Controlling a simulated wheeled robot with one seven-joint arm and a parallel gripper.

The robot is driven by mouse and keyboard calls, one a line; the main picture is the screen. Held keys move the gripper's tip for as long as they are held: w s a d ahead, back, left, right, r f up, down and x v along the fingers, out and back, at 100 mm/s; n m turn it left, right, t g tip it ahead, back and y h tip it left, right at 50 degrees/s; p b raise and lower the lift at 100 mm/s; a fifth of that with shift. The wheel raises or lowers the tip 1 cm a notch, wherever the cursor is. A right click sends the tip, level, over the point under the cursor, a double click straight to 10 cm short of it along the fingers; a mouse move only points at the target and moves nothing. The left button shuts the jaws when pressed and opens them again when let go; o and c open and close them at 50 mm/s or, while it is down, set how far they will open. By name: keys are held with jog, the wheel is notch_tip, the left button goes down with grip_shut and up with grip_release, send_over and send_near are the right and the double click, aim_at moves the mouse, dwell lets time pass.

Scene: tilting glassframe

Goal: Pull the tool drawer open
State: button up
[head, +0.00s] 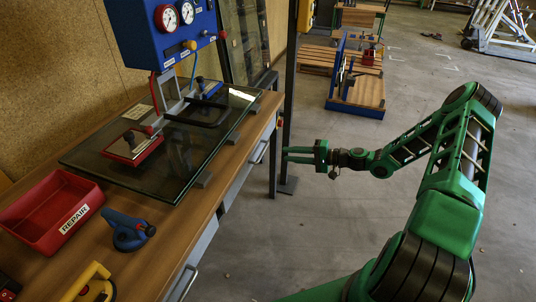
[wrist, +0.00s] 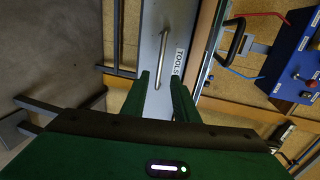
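The tool drawer (wrist: 182,28) has a grey front with a "TOOLS" label and a metal bar handle (wrist: 163,62) in the wrist view. Its front looks flush with the bench in the head view (head: 237,183), where the handle (head: 260,152) also shows. My gripper (head: 285,154) is to the right of the handle, pointing at the bench. In the wrist view my gripper (wrist: 160,77) is open, its two fingers apart with the drawer front and the handle's lower end seen between and beyond them. It holds nothing, and contact with the handle does not show.
A dark post (head: 287,100) stands close by my fingers. The wooden bench (head: 165,245) carries a glass panel (head: 180,165), a red bin (head: 50,208) and a blue suction cup (head: 125,230). A second drawer handle (head: 187,281) is nearer.

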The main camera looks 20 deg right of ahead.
jog(key=x, duration=1)
jog(key=shift+a, duration=0.15)
jog(key=shift+c, duration=0.3)
